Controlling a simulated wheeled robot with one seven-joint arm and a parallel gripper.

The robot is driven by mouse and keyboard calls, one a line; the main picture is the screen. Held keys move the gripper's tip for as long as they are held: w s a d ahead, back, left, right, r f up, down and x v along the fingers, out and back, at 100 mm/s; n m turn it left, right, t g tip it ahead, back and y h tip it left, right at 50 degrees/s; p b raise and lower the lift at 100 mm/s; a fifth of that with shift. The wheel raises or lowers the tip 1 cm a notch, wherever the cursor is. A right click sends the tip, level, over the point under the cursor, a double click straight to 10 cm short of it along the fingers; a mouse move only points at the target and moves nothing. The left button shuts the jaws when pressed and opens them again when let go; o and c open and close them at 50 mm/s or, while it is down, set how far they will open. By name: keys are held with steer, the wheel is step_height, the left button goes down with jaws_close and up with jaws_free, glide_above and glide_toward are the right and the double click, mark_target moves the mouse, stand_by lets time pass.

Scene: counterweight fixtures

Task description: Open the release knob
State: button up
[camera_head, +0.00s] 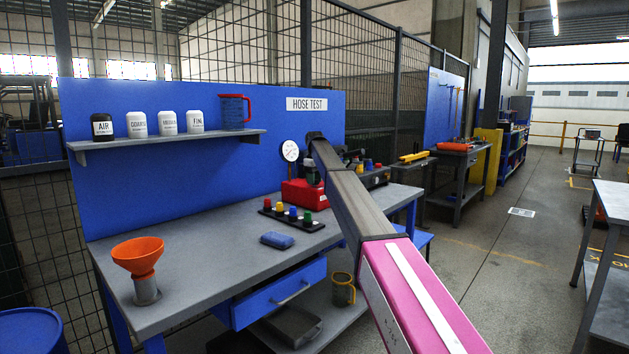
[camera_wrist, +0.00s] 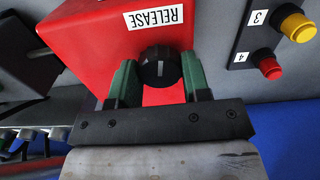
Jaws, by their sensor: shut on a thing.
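The release knob (camera_wrist: 160,67) is round and black with a white mark line. It sits on a red box (camera_wrist: 100,50) under a white RELEASE label (camera_wrist: 153,15), which reads upside down in the wrist view. My gripper (camera_wrist: 158,80) has its two green fingers on either side of the knob, shut on it. In the head view the red box (camera_head: 301,194) stands on the bench below the HOSE TEST sign. My arm covers part of that area, and the knob cannot be made out there.
A block of coloured plugs (camera_head: 291,216) lies left of my arm, with a blue sponge-like block (camera_head: 277,240) in front. An orange funnel (camera_head: 138,256) stands at the bench's left end. A gauge (camera_head: 290,151) is on the blue panel. The bench's left middle is clear.

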steer(key=shift+n, duration=1.1)
steer(key=o, duration=0.9)
steer(key=shift+r, duration=0.1)
step_height(320, 180, up, 11)
steer(key=shift+f, duration=0.15)
